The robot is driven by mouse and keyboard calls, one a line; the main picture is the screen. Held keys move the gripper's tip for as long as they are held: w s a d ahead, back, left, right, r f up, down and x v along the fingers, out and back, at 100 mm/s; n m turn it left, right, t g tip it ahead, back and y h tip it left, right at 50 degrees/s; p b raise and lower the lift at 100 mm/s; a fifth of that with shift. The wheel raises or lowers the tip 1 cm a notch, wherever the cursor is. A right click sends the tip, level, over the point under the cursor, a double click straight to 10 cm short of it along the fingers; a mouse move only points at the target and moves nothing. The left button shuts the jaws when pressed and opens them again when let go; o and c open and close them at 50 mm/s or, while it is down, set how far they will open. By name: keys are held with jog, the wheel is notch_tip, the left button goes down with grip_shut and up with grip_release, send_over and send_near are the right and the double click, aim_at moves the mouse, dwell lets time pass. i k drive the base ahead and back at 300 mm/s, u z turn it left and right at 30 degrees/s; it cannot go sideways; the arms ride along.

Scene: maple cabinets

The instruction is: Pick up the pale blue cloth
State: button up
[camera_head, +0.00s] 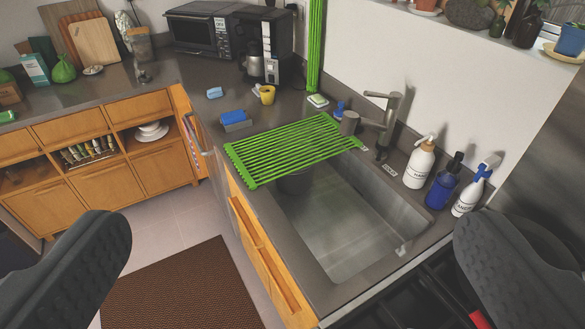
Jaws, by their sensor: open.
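A small pale blue item (215,92), which looks like the folded cloth, lies on the grey counter left of the coffee maker. It is far off and small, so its folds cannot be made out. My gripper (292,228) is open and empty, with one dark finger at the lower left and the other at the lower right. It is near the camera and well short of the cloth, with the sink and the green rack between them in the picture.
A green roll-up rack (290,146) covers the far end of the sink (345,245). Faucet (385,125) and bottles (420,165) line the right. Floor with brown mat (180,290) is clear.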

aim_at(214, 93)
jog(key=k, duration=0.25)
jog(key=u, duration=0.35)
jog(key=i, duration=0.45)
jog(key=u, duration=0.6)
jog(key=i, duration=1.25)
jog(key=u, duration=0.4)
jog(key=i, duration=1.25)
jog(key=z, duration=0.4)
jog(key=i, duration=1.3)
jog(key=z, duration=0.75)
jog(key=i, duration=0.65)
jog(key=z, duration=0.25)
